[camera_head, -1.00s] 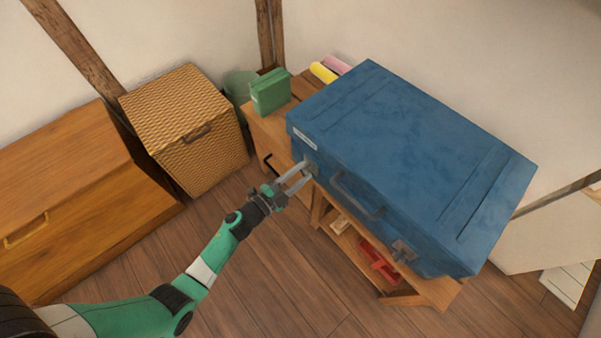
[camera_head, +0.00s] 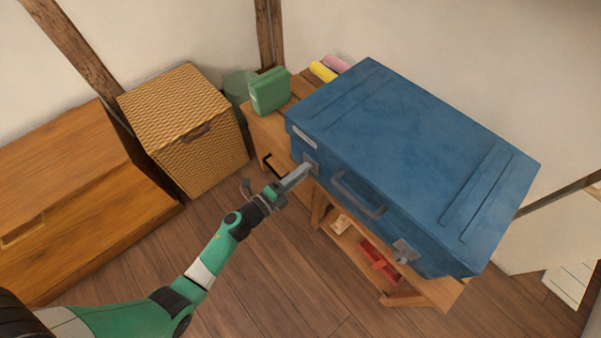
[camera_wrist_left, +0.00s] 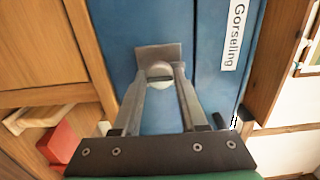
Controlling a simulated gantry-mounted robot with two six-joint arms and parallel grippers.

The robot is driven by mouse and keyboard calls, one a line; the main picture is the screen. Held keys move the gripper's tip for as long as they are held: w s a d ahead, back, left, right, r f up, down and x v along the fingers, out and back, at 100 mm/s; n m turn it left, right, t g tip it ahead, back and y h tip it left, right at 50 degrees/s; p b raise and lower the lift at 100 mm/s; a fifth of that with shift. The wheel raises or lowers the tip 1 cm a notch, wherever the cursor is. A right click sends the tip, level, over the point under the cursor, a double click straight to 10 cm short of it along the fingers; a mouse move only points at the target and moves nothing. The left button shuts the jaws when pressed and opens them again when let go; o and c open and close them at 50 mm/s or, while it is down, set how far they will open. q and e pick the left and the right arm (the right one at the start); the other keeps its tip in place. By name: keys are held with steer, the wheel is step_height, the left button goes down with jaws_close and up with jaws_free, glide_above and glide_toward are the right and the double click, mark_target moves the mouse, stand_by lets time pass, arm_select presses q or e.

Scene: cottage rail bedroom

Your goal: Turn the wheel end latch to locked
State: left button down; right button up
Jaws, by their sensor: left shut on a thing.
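The blue suitcase (camera_head: 410,150) lies flat on a wooden stand, its handle (camera_head: 358,196) on the front side. One metal latch (camera_head: 311,158) is near the white label; the other latch (camera_head: 405,251) is at the far right end. My left gripper (camera_head: 306,169) is at the label-end latch. In the left wrist view its fingers (camera_wrist_left: 160,84) are shut on the round knob (camera_wrist_left: 160,71) in front of the latch plate (camera_wrist_left: 150,54). The knob's slot runs roughly crosswise between the fingers. My right gripper is not in view.
The wooden stand (camera_head: 440,290) holds a red item (camera_head: 379,262) on its lower shelf. A wicker hamper (camera_head: 190,125) and wooden chest (camera_head: 70,190) are at left. The floor in front is clear.

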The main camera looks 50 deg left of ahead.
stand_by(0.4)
arm_select(q)
steer(key=shift+c, duration=2.4)
jaws_free()
steer(key=s+p, duration=0.3)
steer(key=s, duration=0.8)
steer(key=shift+s, duration=0.3)
